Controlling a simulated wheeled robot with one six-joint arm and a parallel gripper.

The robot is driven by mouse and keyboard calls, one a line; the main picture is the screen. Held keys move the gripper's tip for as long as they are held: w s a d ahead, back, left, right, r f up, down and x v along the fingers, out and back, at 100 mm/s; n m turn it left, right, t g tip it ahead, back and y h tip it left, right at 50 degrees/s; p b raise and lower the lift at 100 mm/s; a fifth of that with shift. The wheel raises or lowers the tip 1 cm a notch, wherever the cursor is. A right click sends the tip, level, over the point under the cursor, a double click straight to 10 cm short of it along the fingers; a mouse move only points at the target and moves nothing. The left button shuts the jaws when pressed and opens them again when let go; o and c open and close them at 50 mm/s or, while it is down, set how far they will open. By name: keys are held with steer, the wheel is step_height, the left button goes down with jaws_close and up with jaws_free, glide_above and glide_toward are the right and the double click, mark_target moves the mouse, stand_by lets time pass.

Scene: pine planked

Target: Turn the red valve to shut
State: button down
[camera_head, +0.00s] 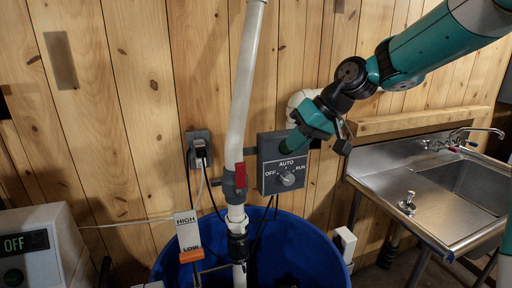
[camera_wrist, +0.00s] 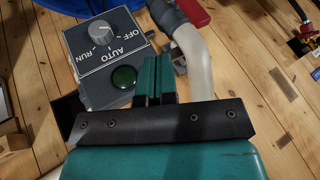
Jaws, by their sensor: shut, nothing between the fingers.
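The red valve handle (camera_head: 241,175) is on a grey valve body (camera_head: 233,186) in the white vertical pipe (camera_head: 241,100). In the head view it looks roughly in line with the pipe. Part of the red handle (camera_wrist: 192,12) shows at the top edge of the wrist view. My gripper (camera_head: 289,144) is to the right of the pipe and above the handle, apart from it, in front of the top of the grey control box. In the wrist view its teal fingers (camera_wrist: 155,78) are together and empty.
The control box (camera_head: 268,185) has an OFF/AUTO/RUN knob (camera_head: 287,179) and a green lamp (camera_wrist: 125,76). A blue barrel (camera_head: 320,245) stands below. An outlet with a plug (camera_head: 199,148) is left of the pipe, above a HIGH/LOW sign (camera_head: 187,232). A steel sink (camera_head: 440,190) is right.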

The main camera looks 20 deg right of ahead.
mark_target(240, 181)
steer(key=w+a+f+p, duration=0.4)
steer(key=a+f+p, duration=0.1)
steer(key=a+f, duration=0.3)
steer(key=shift+a+r, duration=0.1)
steer(key=shift+r, duration=0.05)
stand_by(0.5)
